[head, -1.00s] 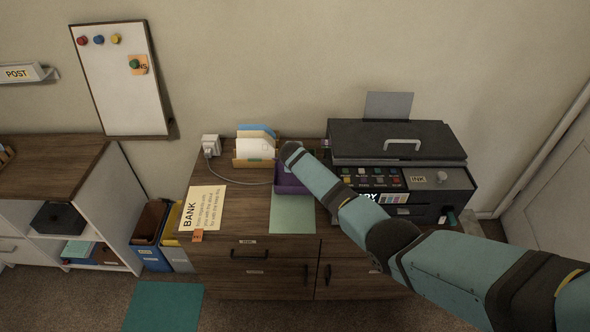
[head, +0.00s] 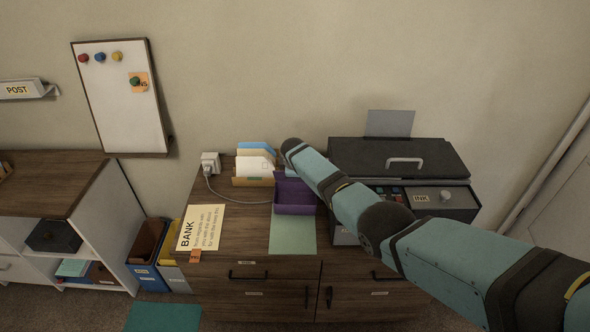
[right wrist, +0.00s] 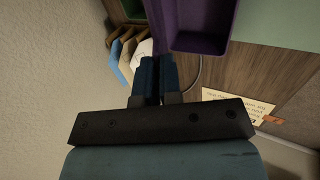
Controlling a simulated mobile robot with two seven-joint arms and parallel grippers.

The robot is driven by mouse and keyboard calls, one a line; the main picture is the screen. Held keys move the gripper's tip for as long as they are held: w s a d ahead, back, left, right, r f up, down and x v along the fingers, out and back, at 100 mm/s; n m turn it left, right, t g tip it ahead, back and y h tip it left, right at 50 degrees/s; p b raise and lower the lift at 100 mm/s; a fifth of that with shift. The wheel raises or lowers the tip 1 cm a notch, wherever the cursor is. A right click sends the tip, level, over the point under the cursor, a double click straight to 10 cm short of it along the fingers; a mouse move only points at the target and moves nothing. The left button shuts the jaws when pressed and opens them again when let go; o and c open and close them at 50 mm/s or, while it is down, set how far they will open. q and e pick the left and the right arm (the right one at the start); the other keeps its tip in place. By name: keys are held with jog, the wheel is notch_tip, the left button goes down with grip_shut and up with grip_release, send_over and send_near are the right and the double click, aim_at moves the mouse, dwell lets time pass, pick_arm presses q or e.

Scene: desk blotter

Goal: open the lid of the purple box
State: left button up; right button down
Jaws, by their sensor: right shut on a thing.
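The purple box (head: 296,209) stands on the wooden cabinet top, beside the printer. It looks open, and I see into its hollow inside; the box also shows in the right wrist view (right wrist: 208,46). Its purple lid (right wrist: 160,22) appears raised at the back side of the box, mostly hidden by my arm in the head view. My right gripper (right wrist: 158,78) is shut on the lid's edge. In the head view its fingers are hidden behind the arm's end. My left gripper is in neither view.
A card holder (head: 254,174) stands left of the box, near a white plug (head: 210,162) with a cable. The black printer (head: 400,160) stands to the right. A green sheet (head: 292,236) and the BANK note (head: 203,226) lie in front.

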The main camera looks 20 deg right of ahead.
dwell(0.6)
jog(key=c, duration=1.3)
grip_release()
jog(key=shift+r, duration=0.1)
jog(key=p+v, duration=0.2)
jog(key=v, duration=1.1)
jog(key=shift+s+a+r, duration=0.1)
jog(key=shift+s+r, duration=0.05)
jog(key=shift+r, duration=0.2)
